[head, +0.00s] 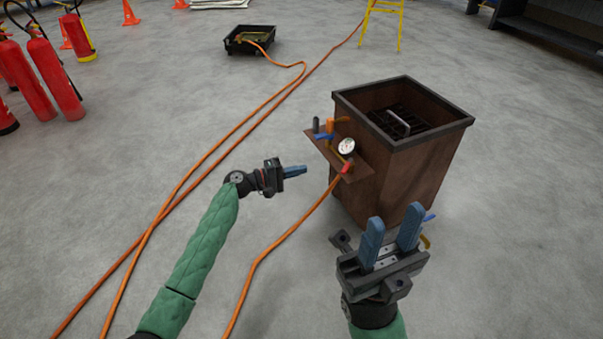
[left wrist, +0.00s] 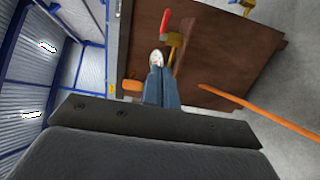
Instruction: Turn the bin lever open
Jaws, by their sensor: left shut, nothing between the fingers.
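The brown bin (head: 395,165) with a dark rim stands right of centre in the head view. A plate on its left side carries a blue lever (head: 325,136), an orange part (head: 337,125) and a round white gauge (head: 346,146). Another blue handle (head: 429,217) shows low on the bin's right side, partly behind my right gripper. My left gripper (head: 304,171) is shut and empty, left of the plate and apart from it. My right gripper (head: 394,222) is open and empty in front of the bin.
An orange hose (head: 258,262) runs from the plate across the floor, below my left gripper. A black crate (head: 249,48), a yellow stand (head: 384,12) and red extinguishers (head: 55,80) are farther back. The floor between hoses and bin is clear.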

